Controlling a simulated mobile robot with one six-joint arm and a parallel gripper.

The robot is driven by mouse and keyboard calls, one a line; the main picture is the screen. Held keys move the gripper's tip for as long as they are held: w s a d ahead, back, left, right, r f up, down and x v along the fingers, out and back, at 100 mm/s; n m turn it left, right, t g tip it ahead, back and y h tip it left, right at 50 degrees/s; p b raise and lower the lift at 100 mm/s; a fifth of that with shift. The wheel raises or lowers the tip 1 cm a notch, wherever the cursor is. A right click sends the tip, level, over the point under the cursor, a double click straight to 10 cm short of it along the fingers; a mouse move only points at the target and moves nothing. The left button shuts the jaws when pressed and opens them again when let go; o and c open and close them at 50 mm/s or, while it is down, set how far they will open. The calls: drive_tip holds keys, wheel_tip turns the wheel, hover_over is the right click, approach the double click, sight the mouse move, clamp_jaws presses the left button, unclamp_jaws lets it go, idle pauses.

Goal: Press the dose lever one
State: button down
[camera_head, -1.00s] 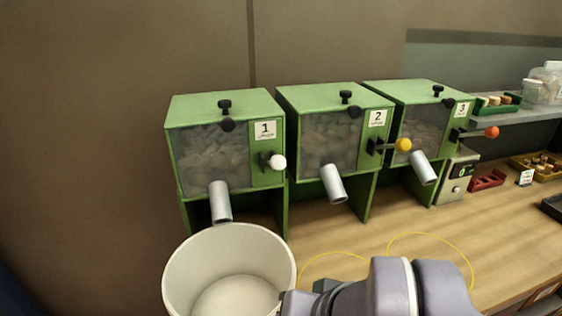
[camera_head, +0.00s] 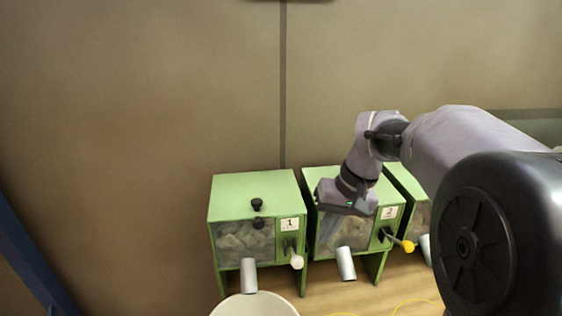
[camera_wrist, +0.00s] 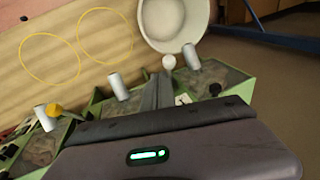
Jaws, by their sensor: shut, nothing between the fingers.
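Dose lever one has a white ball knob (camera_head: 297,262) on a dark arm at the right of the green dispenser marked 1 (camera_head: 240,200). The knob also shows in the wrist view (camera_wrist: 168,62). My gripper (camera_wrist: 160,80) is shut and empty. In the wrist view its fingertips appear close to the white knob; I cannot tell whether they touch. In the head view my gripper's body (camera_head: 345,197) is in front of dispenser 2 (camera_head: 322,176), right of and above the knob. The fingertips are not clear there.
Lever two has a yellow knob (camera_head: 407,246), right of my gripper. A white bucket (camera_head: 255,306) stands under spout one (camera_head: 249,275). Spout two (camera_head: 346,264) sticks out between the levers. A yellow loop (camera_wrist: 50,60) lies on the wooden counter. My arm hides most of dispenser 3.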

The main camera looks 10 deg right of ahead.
drive_tip(key=w+d+r+g+p, duration=0.1)
drive_tip(key=w+d+r+p, duration=0.1)
drive_tip(key=w+d+p, duration=0.2)
drive_tip(key=shift+w+n+y, duration=0.3)
drive_tip(key=shift+w+n, duration=0.1)
drive_tip(key=shift+w, duration=0.3)
drive_tip(key=shift+f, duration=0.1)
drive_tip(key=p, duration=0.1)
hover_over(294, 255)
drive_tip(key=s+d, duration=0.2)
drive_tip(key=d, duration=0.1)
wheel_tip(294, 255, down, 11)
drive_tip(key=shift+s+d, duration=0.1)
drive_tip(key=shift+s, duration=0.05)
